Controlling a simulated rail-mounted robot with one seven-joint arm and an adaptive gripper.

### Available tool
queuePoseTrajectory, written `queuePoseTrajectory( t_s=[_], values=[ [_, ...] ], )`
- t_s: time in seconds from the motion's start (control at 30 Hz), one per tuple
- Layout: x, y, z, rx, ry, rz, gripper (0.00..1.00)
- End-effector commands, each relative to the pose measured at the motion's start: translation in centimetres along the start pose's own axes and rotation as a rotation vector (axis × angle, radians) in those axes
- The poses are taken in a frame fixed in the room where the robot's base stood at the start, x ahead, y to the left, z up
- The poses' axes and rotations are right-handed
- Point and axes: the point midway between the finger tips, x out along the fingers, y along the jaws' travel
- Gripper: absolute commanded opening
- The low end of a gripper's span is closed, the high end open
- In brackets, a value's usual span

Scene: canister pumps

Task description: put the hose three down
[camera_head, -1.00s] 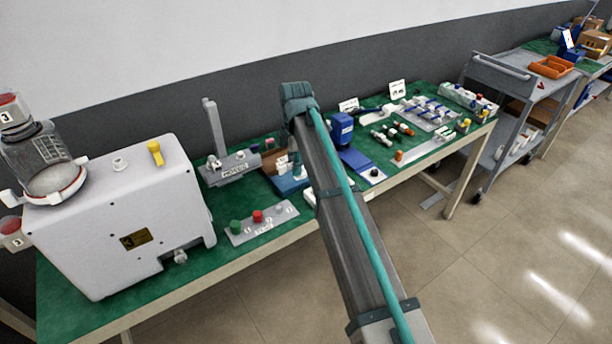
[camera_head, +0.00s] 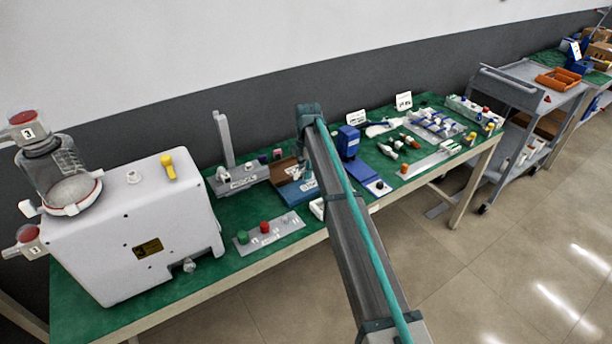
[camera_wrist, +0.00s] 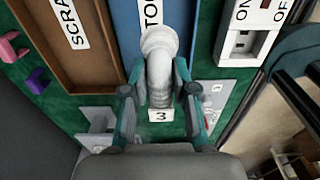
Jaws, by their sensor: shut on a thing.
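Hose three (camera_wrist: 158,50) is a pale, ribbed, bent piece in the wrist view, with a white tag reading 3 near its lower end. My gripper (camera_wrist: 158,95) is shut on it, one teal finger on each side. The hose is over the blue TOOLS tray (camera_wrist: 126,22) and the green bench top; I cannot tell whether it touches either. In the head view my arm hides most of the gripper and hose.
A brown SCRAP tray (camera_wrist: 98,62) lies left of the blue tray, and a white ON/OFF switch box (camera_wrist: 243,38) to its right. In the head view a white pump (camera_head: 135,235) stands at left, with a button panel (camera_head: 270,232) nearby. Bench fittings crowd the right.

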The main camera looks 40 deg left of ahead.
Motion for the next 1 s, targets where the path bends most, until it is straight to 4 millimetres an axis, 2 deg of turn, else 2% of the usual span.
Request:
queuePoseTrajectory(
  t_s=[0.27,0.57,0.97,1.0],
  values=[
    [1.3,0.9,0.9,0.0,0.0,-0.001,0.0],
    [4.6,1.1,1.3,0.0,0.0,-0.001,0.0],
    [5.3,1.1,1.3,0.0,0.0,0.0,0.0],
    [5.2,1.1,1.3,0.0,0.0,0.0,0.33]
  ],
)
